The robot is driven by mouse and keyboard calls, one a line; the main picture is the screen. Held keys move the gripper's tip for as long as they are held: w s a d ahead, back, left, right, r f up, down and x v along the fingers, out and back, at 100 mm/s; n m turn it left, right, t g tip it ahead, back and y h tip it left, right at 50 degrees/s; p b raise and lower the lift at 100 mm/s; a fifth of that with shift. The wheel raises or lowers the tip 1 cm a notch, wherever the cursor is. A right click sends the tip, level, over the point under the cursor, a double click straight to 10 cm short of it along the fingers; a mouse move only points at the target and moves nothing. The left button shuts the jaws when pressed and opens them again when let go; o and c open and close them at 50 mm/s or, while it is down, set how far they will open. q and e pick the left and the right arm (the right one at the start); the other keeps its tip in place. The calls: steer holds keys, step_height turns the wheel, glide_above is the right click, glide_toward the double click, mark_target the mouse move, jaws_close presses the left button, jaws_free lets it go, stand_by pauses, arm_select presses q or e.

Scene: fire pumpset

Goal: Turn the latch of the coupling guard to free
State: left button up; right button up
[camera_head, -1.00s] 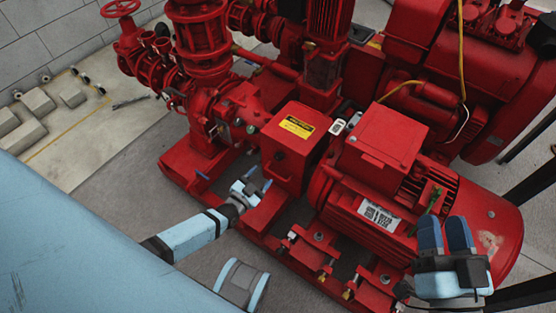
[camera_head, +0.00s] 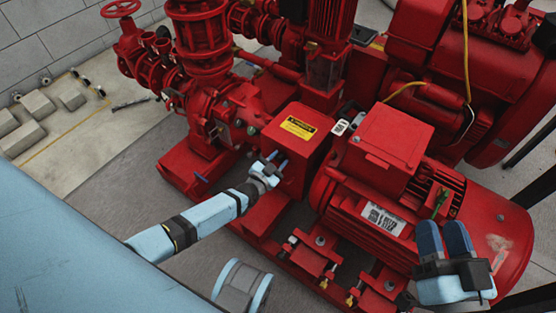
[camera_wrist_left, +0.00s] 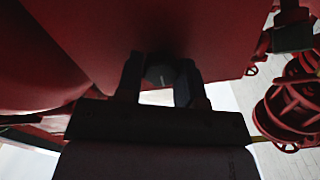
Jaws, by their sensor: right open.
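The coupling guard (camera_head: 292,148) is a red box with a yellow label on top, in the middle of the head view. My left gripper (camera_head: 276,157) is at its near left face, fingers apart and pointing at it. In the left wrist view, a dark round knob, apparently the latch (camera_wrist_left: 160,74), sits between the two fingertips of my left gripper (camera_wrist_left: 159,82); I cannot tell whether they touch it. The gripper hides the latch in the head view. My right gripper (camera_head: 444,240) is open and empty over the near side of the motor.
The red motor (camera_head: 365,195) stands right of the guard, with a terminal box (camera_head: 388,138) on top. Red pump piping (camera_head: 205,70) rises behind and left. The base frame with bolts (camera_head: 315,255) runs along the front. Grey floor (camera_head: 130,185) is clear at left.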

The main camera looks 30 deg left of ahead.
arm_select(q)
steer(key=c, duration=0.4)
